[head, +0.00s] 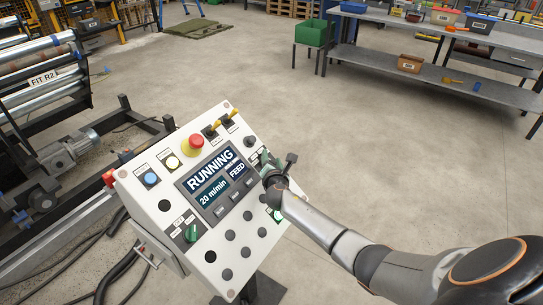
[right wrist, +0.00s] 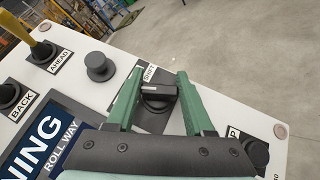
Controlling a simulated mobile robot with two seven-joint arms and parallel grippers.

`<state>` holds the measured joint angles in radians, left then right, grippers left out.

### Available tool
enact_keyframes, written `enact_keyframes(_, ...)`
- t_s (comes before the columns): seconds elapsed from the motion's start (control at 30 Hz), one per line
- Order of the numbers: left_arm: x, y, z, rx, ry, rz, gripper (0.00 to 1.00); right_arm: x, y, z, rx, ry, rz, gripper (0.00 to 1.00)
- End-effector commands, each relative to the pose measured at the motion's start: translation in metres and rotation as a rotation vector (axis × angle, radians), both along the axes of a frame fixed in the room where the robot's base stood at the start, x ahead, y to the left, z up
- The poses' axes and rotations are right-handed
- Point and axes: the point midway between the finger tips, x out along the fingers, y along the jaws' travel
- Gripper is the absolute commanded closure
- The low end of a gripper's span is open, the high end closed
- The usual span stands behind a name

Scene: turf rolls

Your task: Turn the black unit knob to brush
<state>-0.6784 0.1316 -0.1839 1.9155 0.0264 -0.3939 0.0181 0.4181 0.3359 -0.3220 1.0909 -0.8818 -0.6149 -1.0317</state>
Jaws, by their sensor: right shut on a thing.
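The white control panel (head: 150,205) stands tilted in the head view, its screen (head: 213,178) reading RUNNING, 20 m/min and FEED. My right gripper (head: 265,160) is at the panel's right edge, beside the screen. In the right wrist view its green fingers (right wrist: 159,80) are on either side of a black knob (right wrist: 158,97) and shut on it. The knob's bar lies roughly crosswise between the fingers. A small label beside it is partly covered and hard to read; I cannot make out BRUSH. The gripper hides this knob in the head view. My left gripper is not in view.
In the right wrist view a round black button (right wrist: 99,67) is near my fingers.

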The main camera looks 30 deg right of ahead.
Motion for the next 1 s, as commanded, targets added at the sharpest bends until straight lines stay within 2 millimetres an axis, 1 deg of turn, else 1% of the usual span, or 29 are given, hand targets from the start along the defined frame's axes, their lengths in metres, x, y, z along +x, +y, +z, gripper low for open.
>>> enact_keyframes(0.5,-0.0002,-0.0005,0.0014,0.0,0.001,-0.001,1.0,-0.0001,-0.0002,-0.0002,0.016,0.006,-0.02,1.0)
enact_keyframes(0.53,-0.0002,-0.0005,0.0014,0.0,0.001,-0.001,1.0,-0.0001,-0.0002,-0.0002,0.016,0.006,-0.02,0.46)
enact_keyframes(0.7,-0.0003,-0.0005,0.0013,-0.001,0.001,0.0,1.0,-0.0001,-0.0003,-0.0001,0.016,0.005,-0.021,0.27)
enact_keyframes(0.8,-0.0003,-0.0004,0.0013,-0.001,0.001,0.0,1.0,-0.0001,-0.0004,-0.0001,0.015,0.005,-0.02,0.18)
enact_keyframes(1.0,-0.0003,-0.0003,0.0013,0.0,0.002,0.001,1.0,0.0,-0.0003,0.0,0.015,0.005,-0.02,0.18)
